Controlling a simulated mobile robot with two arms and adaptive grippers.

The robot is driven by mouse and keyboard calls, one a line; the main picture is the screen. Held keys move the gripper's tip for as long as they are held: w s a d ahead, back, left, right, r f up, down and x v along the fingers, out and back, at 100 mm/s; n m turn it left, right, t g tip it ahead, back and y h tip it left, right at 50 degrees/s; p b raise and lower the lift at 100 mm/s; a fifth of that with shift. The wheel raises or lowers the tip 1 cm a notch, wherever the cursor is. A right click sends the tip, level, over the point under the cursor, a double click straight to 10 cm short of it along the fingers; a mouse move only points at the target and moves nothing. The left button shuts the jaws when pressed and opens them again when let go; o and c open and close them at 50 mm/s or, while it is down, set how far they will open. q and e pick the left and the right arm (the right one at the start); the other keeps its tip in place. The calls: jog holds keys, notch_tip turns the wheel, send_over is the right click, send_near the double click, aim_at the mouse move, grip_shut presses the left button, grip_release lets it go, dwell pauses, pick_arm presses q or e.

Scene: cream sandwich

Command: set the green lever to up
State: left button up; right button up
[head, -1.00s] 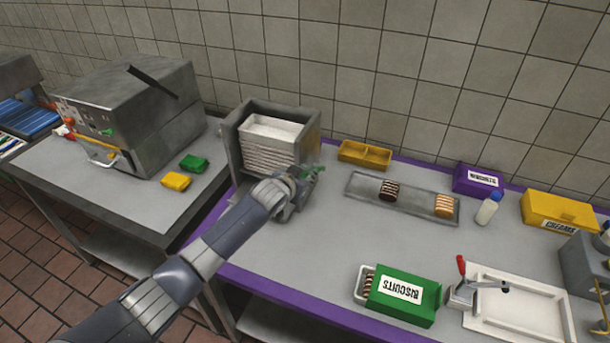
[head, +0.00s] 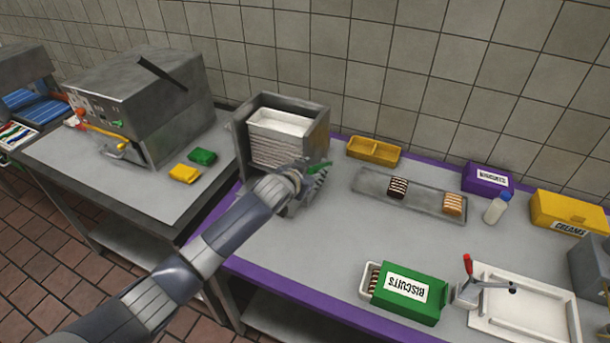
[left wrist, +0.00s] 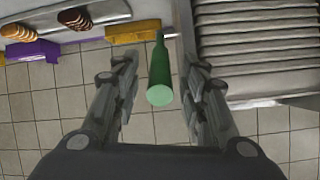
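The green lever (head: 318,168) sticks out at the right side of the grey metal dispenser (head: 240,145), which holds a stack of white trays (head: 280,122). In the left wrist view the lever (left wrist: 160,72) is a green rod with its round end facing the camera. My left gripper (head: 316,178) is at the lever, partly covering its base. In the left wrist view my left gripper (left wrist: 162,68) is open, with one finger on each side of the lever and visible gaps between. My right gripper is not in view.
A yellow divided tray (head: 374,151) and a metal tray (head: 425,198) with two biscuits lie right of the dispenser. A green biscuit box (head: 408,292) is at the front. A metal machine (head: 145,105) stands on the left table. The counter in front of the dispenser is clear.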

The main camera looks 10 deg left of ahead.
pick_arm(q)
jog(key=v, duration=0.6)
dwell(0.4)
